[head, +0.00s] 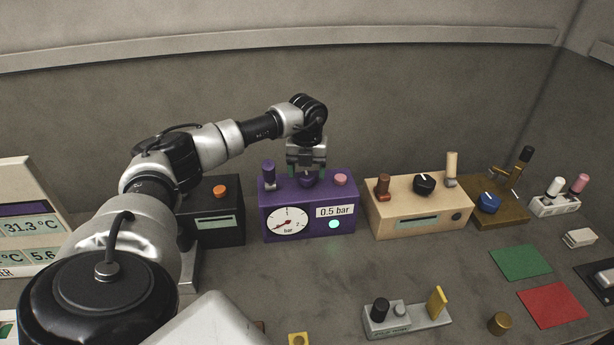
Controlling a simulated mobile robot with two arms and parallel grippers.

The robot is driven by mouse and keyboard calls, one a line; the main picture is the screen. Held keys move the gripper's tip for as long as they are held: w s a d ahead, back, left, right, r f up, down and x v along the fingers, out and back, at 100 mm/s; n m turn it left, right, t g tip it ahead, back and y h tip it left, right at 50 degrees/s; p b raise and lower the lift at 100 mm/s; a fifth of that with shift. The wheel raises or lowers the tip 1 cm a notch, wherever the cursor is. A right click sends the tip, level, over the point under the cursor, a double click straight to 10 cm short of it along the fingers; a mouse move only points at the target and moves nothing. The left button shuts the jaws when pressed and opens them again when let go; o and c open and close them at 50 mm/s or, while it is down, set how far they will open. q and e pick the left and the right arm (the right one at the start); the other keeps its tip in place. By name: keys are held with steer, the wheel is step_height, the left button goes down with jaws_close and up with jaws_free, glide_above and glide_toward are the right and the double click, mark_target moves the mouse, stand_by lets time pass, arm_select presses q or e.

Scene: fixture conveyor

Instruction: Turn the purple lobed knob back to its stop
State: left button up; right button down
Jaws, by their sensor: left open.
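The purple lobed knob (306,181) sits on top of the purple box (301,215), between a purple upright lever (268,174) and a pink button (340,179). The box has a round bar gauge (287,223), a display reading 0.5 bar (335,211) and a lit round lamp (334,224). My left gripper (306,171) points down right over the knob, with its fingers at either side of it. It is open; whether the fingers touch the knob I cannot tell. The gripper partly hides the knob, and its pointer is not visible. My right gripper is not in view.
A black box (218,228) with an orange button stands close on the left, below my left arm. A beige box (415,218) with a black knob stands on the right. A grey unit (405,321) with a yellow lever lies in front. The table between is clear.

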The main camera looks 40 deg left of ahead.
mark_target(307, 175)
arm_select(q)
step_height(307, 175, up, 9)
steer(key=b, duration=0.1)
steer(key=shift+b, duration=0.4)
steer(key=shift+f, duration=0.15)
